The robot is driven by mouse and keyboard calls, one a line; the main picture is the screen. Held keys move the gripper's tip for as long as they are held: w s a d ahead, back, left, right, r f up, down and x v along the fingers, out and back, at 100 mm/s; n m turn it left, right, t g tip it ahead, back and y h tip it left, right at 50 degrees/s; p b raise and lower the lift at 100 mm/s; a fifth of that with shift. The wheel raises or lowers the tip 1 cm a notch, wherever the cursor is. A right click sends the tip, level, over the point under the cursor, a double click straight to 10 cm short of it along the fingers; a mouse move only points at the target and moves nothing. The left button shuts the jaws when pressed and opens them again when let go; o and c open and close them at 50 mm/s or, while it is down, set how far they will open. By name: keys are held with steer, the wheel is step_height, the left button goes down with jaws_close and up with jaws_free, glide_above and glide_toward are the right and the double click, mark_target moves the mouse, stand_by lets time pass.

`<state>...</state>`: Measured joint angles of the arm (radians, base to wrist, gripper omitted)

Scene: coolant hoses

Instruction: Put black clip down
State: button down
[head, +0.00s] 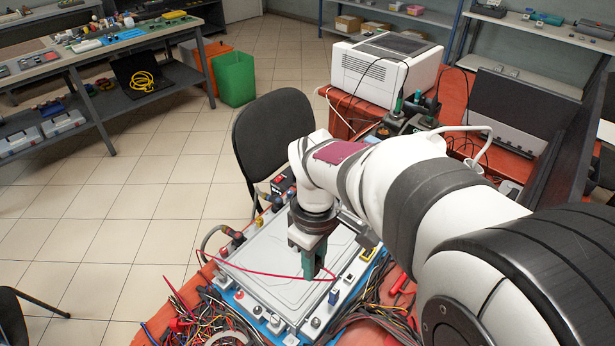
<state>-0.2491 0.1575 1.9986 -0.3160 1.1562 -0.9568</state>
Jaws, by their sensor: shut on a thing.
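My gripper (313,273) points down over the right part of a light grey panel (262,278). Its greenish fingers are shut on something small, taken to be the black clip. The clip itself cannot be made out between the fingers at this size. A thin red hose or lead curves across the panel and passes by the fingertips. I cannot tell whether the fingertips touch the panel.
The panel sits in a blue-edged frame with several fittings around its rim. Tangled wires (208,322) lie at the front left, and dark cables at the front right. A black chair (272,135) stands behind. A white machine (384,70) is at the back right.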

stand_by(0.4)
steer(key=s+a+f+n, duration=0.2)
steer(key=s+a+f, duration=0.1)
steer(key=a, duration=0.4)
steer(key=s+a+f+n, duration=0.3)
steer(key=a+f, duration=0.3)
steer(key=a, duration=0.1)
steer(key=s+a+f+n, duration=0.2)
steer(key=a+f, duration=0.3)
steer(key=a, duration=0.3)
steer(key=shift+s+n, duration=0.4)
steer(key=shift+s, duration=0.45)
steer(key=f, duration=0.4)
steer(key=shift+a, duration=0.2)
steer(key=shift+f, duration=0.2)
steer(key=c, duration=0.7)
jaws_free()
steer(key=shift+c, duration=0.2)
